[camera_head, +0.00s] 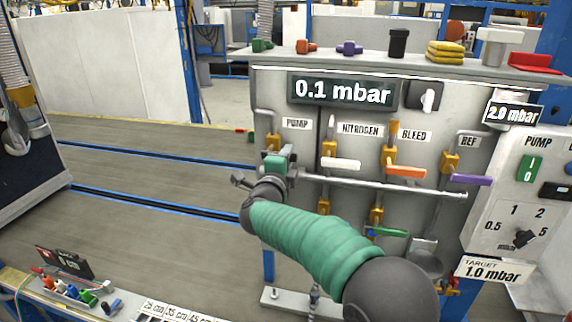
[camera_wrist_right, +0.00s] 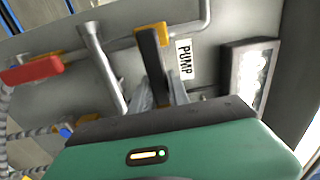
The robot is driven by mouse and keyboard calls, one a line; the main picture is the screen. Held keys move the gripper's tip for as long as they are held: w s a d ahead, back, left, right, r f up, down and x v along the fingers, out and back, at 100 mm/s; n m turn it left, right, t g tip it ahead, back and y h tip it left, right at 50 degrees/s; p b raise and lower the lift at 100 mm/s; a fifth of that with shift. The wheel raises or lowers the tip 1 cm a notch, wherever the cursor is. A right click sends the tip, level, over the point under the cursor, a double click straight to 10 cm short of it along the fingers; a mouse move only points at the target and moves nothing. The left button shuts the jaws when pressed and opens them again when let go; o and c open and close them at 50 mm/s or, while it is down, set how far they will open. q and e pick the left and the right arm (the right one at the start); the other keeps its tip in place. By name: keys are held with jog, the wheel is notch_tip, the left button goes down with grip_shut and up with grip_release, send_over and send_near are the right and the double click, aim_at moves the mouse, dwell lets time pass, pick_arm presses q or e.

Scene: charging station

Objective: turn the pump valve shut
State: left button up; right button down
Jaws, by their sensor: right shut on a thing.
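The pump valve's yellow body (camera_head: 273,143) shows under the PUMP label (camera_head: 297,123) on the grey panel. My right gripper (camera_head: 284,163) is at this valve, at the end of my green-sleeved arm, and hides its handle in the head view. In the right wrist view, the dark handle (camera_wrist_right: 151,62) runs from the orange-yellow body (camera_wrist_right: 151,36) down between the fingers of my right gripper (camera_wrist_right: 163,94). The fingers are shut on it, and it lies roughly across the pipe. The PUMP label (camera_wrist_right: 184,60) is beside it. My left gripper is not in view.
A long metal bar (camera_head: 385,187) crosses the panel just right of my gripper. White (camera_head: 341,164), orange (camera_head: 406,171) and purple (camera_head: 471,180) handles stick out nearby. The display (camera_head: 343,92) reads 0.1 mbar; a target card (camera_head: 492,270) reads 1.0 mbar. The floor left is open.

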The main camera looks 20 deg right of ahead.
jog(key=shift+f, duration=0.45)
jog(key=c, duration=1.5)
grip_release()
jog(key=shift+o, duration=1.3)
jog(key=shift+s+d+r, duration=0.1)
jog(key=shift+r, duration=0.05)
jog(key=b+v, duration=0.2)
jog(key=v, duration=1.4)
jog(key=shift+s+a, duration=0.3)
